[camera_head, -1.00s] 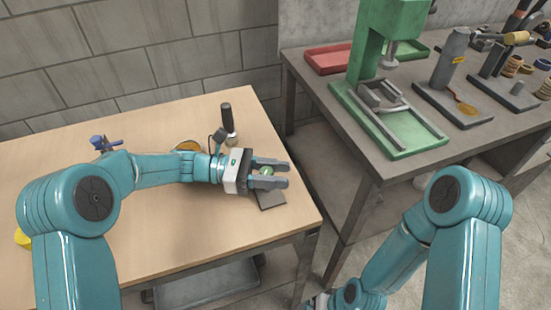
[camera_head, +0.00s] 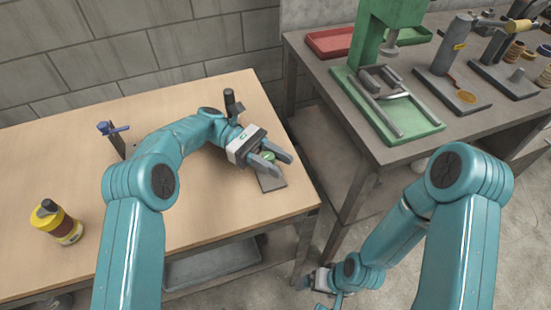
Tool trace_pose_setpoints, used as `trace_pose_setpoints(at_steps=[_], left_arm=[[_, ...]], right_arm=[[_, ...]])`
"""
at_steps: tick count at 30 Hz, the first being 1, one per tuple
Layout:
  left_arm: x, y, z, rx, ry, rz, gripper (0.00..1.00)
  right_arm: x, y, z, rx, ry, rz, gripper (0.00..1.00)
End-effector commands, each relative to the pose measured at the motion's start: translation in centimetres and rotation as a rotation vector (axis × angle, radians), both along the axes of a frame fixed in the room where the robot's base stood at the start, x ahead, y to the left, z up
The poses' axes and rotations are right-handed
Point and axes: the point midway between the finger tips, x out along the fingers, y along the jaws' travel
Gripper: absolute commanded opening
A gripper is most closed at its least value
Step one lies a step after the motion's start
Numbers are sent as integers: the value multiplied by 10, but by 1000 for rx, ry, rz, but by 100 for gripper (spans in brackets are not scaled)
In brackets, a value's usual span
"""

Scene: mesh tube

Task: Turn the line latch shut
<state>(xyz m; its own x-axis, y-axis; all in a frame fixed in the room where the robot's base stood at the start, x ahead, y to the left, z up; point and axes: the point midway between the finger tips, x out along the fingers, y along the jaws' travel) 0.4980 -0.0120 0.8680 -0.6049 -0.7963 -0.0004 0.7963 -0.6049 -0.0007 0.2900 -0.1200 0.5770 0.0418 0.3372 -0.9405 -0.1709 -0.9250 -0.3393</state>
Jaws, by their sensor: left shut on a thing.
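The line latch shows as a small green round part (camera_head: 266,155) over a dark grey base plate (camera_head: 271,183) near the right end of the wooden table. My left gripper (camera_head: 283,166) is shut on the green part, with its fingers on either side of it and pointing to the lower right. The fingers hide much of the latch, so its exact angle cannot be told. My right gripper (camera_head: 322,286) hangs low beside the table, small and partly cut off by the bottom edge; its jaws cannot be made out.
A black-handled upright tool (camera_head: 229,97) stands just behind my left gripper. A grey bench (camera_head: 350,150) with a green press (camera_head: 380,50) is at right.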

Motion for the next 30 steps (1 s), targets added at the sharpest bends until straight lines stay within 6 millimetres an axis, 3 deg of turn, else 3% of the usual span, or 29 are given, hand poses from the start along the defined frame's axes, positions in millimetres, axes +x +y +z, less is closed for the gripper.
trace_pose_setpoints(at_steps=[9,10,12,30], left_arm=[[0,0,1,-2,1,-3,5],[0,0,1,-2,1,-2,39],[0,0,1,-2,1,-2,57],[-1,4,1,-1,1,-1,57]], right_arm=[[0,0,0,0,0,0,93],[0,0,0,0,0,0,93],[0,0,0,0,0,0,93],[0,0,4,0,0,0,93]])
